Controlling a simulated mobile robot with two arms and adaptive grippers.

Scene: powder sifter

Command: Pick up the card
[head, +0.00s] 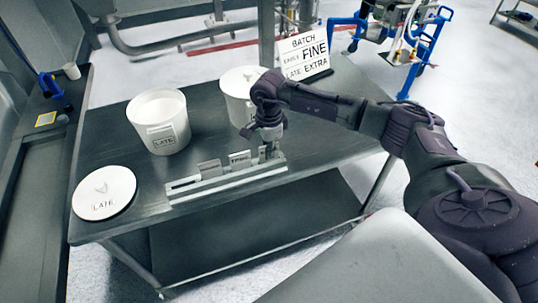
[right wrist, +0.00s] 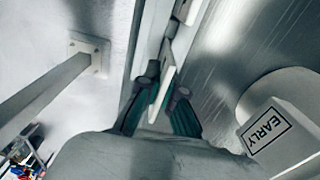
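A pale slotted rack (head: 228,181) lies along the front of the dark metal table. Several small cards stand in it: a blank-looking one (head: 209,169), one with small lettering (head: 240,159), and one at the right end, mostly hidden by my right gripper (head: 267,152). My right gripper points down over that right end. In the right wrist view its two fingers (right wrist: 163,100) are parted, one on each side of a thin upright card (right wrist: 163,88), with gaps seen beside it. My left gripper is not in view.
A round lid labelled LATE (head: 104,192) lies at left.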

